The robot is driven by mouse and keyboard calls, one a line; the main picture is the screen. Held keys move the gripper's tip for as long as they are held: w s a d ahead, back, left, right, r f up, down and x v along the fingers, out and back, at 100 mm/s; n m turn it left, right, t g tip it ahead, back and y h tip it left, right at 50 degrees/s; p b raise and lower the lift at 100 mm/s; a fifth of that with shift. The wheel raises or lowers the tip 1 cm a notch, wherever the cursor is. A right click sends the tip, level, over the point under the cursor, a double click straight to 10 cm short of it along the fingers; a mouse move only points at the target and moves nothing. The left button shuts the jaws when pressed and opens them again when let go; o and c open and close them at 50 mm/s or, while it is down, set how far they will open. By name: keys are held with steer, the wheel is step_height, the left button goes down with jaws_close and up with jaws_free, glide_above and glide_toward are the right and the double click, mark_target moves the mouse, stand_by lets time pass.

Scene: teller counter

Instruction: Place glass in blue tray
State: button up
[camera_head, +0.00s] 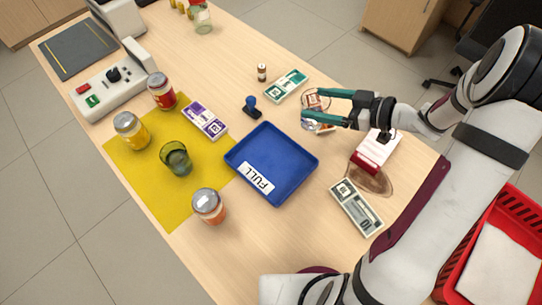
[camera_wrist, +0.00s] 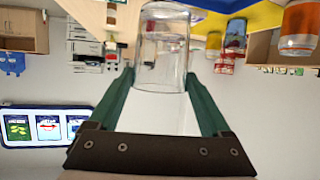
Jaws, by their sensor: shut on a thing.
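A clear drinking glass (camera_head: 316,106) is between the two green fingers of my gripper (camera_head: 313,103), at the right of the table in the head view. My gripper is shut on it. In the wrist view the clear glass (camera_wrist: 165,48) stands out past the fingers (camera_wrist: 158,80) and looks empty. The blue tray (camera_head: 282,155) lies to the lower left of the gripper in the head view. It is empty and has a white label reading FULL. A second, green-tinted glass (camera_head: 176,160) stands on the yellow mat.
The yellow mat (camera_head: 165,205) also bears cans (camera_head: 129,129) and a purple note bundle (camera_head: 205,119). Another can (camera_head: 208,205) stands left of the tray. A blue stamp (camera_head: 252,105) and green bundle (camera_head: 287,86) lie beyond it. A grey bundle (camera_head: 356,207) lies right.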

steer(key=s+d+n+g+y, duration=0.1)
steer(key=s+n+g, duration=0.1)
steer(key=s, duration=0.7)
steer(key=shift+w+a+f, duration=0.55)
steer(key=shift+a+f, duration=1.15)
steer(key=shift+a, duration=0.1)
steer(key=shift+w+a+f, duration=0.55)
steer(key=shift+a+f, duration=1.15)
steer(key=shift+a, duration=0.1)
steer(key=shift+w+a+f, duration=0.55)
steer(key=shift+a+f, duration=1.15)
steer(key=shift+a, duration=0.1)
steer(key=shift+f, duration=0.15)
steer(key=o, duration=1.4)
